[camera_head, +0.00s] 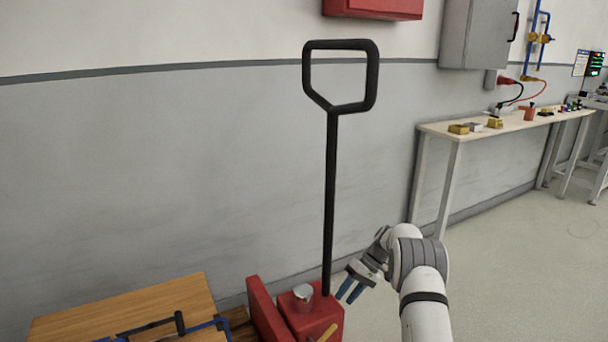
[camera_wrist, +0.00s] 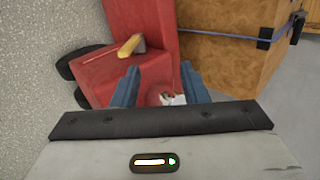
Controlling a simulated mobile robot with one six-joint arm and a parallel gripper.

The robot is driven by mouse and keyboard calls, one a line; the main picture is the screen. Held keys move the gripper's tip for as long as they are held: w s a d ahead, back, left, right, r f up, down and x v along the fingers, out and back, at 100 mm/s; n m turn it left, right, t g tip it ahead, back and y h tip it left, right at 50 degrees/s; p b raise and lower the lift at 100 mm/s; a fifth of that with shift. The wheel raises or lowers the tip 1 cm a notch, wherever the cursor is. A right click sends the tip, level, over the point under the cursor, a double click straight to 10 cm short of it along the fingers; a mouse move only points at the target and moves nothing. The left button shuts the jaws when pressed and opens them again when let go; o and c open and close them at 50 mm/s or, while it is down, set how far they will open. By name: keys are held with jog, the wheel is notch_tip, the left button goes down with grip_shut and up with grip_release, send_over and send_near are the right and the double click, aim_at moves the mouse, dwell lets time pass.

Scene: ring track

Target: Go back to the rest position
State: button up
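My gripper (camera_head: 351,289) is at the lower middle of the head view, just right of a red pallet-jack body (camera_head: 315,318). Its two blue fingers are apart, with nothing held between them. In the wrist view the open fingers of my gripper (camera_wrist: 160,86) point at the red body (camera_wrist: 150,70). A yellow-tipped lever (camera_wrist: 130,46) sticks out beyond the fingers, and it also shows in the head view (camera_head: 327,333). The tall black handle (camera_head: 330,190) of the jack stands upright behind my gripper, with a loop grip at its top.
A wooden crate (camera_head: 130,309) with a dark blue strap is at the lower left. A workbench (camera_head: 500,126) with small parts stands along the wall at the right. A grey cabinet (camera_head: 475,35) and a red box (camera_head: 372,8) hang above. The floor at right is clear.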

jog(key=s+r+m+t+h+p, duration=0.1)
jog(key=s+r+p, duration=0.4)
jog(key=r, duration=0.7)
jog(key=s+r+m+t+h+p, duration=0.15)
jog(key=s+r+p, duration=0.3)
jog(key=r, duration=0.75)
jog(key=s+r+h+p, duration=0.2)
jog(key=s+r+p, duration=0.25)
jog(key=r, duration=0.75)
jog(key=s+r+m+t+h+p, duration=0.1)
jog(key=s+r+t+p, duration=0.1)
jog(key=s+r+p, duration=0.5)
jog(key=s+r+m+t+h+p, duration=0.1)
jog(key=s+r+p, duration=0.5)
jog(key=s, duration=1.2)
notch_tip(320, 180, up, 4)
jog(key=shift+d+r+t+h+p, duration=0.1)
jog(key=shift+d+t+h+p, duration=0.25)
jog(key=shift+t+h, duration=0.2)
